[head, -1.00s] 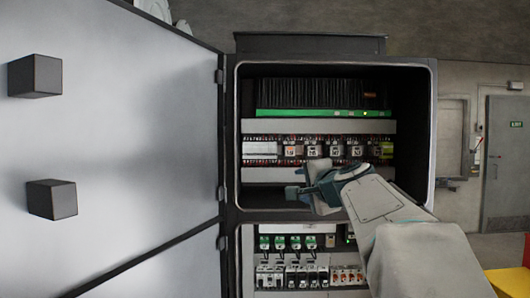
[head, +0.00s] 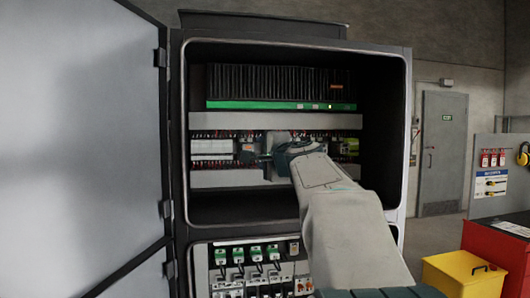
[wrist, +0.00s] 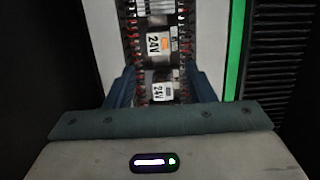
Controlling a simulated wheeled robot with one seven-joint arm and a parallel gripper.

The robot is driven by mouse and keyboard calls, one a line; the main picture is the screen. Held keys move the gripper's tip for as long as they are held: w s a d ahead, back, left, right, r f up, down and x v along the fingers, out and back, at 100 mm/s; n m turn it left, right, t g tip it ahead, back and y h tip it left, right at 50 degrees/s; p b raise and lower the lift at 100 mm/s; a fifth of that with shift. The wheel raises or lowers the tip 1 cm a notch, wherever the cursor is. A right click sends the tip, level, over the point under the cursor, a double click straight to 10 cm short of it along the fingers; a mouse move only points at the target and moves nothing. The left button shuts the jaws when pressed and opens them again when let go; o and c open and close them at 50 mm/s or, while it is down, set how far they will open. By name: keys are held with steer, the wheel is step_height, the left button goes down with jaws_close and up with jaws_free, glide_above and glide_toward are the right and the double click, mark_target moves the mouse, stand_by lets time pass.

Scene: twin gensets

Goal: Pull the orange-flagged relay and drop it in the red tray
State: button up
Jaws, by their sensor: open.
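A row of relays runs across the upper bay of the open cabinet; in the head view my gripper (head: 268,152) covers its middle. The wrist view shows two relays marked 24V. One relay (wrist: 160,92) lies between my open fingers (wrist: 161,88) and has a small orange patch beside its label. The other relay (wrist: 153,45) is just beyond the fingertips and also shows a faint orange tint. I cannot tell for certain which bears the flag, or whether the fingers touch the nearer one. No red tray can be made out with certainty.
The grey cabinet door (head: 80,150) stands open at left. A green-edged black finned unit (head: 275,90) is above the relays. Breakers (head: 250,262) fill the lower bay. At right are a red cabinet (head: 490,245) with a dark top and a yellow bin (head: 462,275).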

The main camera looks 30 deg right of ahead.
steer(key=shift+w+d+p, duration=0.15)
steer(key=shift+w+p, duration=1.1)
steer(key=shift+w, duration=3)
steer(key=c, duration=1)
steer(key=shift+o, duration=0.2)
steer(key=shift+s+b, duration=0.1)
steer(key=shift+b, duration=0.25)
steer(key=shift+s+a+f+b, duration=0.15)
steer(key=shift+s+b, duration=0.1)
steer(key=shift+s, duration=0.2)
steer(key=shift+s+a+r+b, duration=0.1)
steer(key=shift+s+a+b, duration=0.1)
steer(key=shift+s, duration=0.25)
steer(key=shift+s, duration=0.15)
